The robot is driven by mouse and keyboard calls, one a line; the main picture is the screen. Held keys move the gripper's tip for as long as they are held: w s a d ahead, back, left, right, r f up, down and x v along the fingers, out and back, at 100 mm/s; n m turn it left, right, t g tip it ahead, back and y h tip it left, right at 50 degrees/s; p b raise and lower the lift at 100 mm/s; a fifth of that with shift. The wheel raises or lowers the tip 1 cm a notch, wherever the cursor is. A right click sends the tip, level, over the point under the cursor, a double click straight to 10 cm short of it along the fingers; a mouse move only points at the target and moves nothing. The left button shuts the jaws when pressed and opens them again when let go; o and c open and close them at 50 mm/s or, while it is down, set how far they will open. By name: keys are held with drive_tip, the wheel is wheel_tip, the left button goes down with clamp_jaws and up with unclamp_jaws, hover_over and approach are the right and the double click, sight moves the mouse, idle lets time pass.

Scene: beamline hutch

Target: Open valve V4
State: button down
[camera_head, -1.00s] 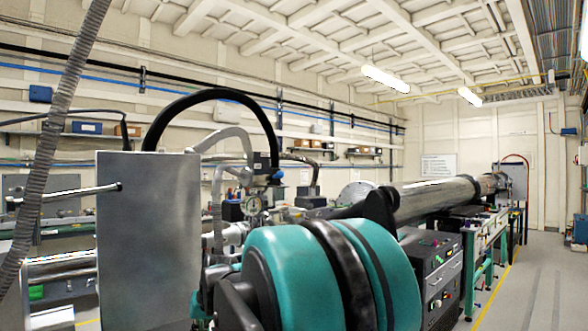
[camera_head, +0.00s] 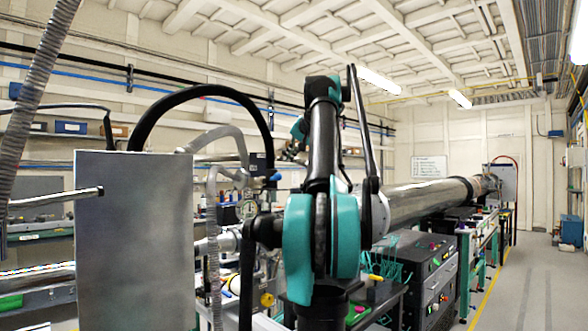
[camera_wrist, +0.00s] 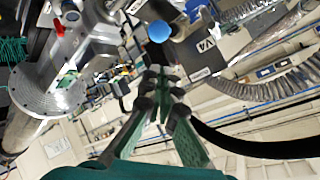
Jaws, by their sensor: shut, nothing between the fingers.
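In the wrist view a dark box (camera_wrist: 205,46) carries a white label that looks like V4, seen rotated. A round blue knob (camera_wrist: 159,31) shows just left of that box, near the top of the picture. My gripper (camera_wrist: 163,78) points toward the knob with its dark and green fingers together and empty. The knob appears beyond the fingertips, apart from them. In the head view a dark box (camera_head: 259,163) with a small blue part (camera_head: 275,177) stands left of my raised arm. My fingertips are hard to make out there.
A round pressure gauge (camera_head: 248,209) sits below the dark box in the head view. A thick black hose (camera_head: 205,91) arches over the pipework. A grey metal cabinet (camera_head: 133,245) fills the left foreground. A large steel pipe (camera_head: 425,205) runs back right, beside open floor (camera_head: 535,285).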

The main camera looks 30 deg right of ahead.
sight(272, 179)
drive_tip(key=w+d+f, duration=0.2)
drive_tip(key=w, duration=0.6)
drive_tip(key=shift+m, duration=0.4)
drive_tip(key=shift+s+a+f, duration=0.5)
drive_tip(key=shift+s+a, duration=0.1)
drive_tip(key=shift+s, duration=0.1)
drive_tip(key=shift+s+a+f, duration=0.5)
drive_tip(key=shift+s+a, duration=0.05)
drive_tip(key=shift+s, duration=0.15)
drive_tip(key=shift+f, duration=0.1)
drive_tip(key=shift+s+f, duration=0.65)
drive_tip(key=shift+f, duration=0.25)
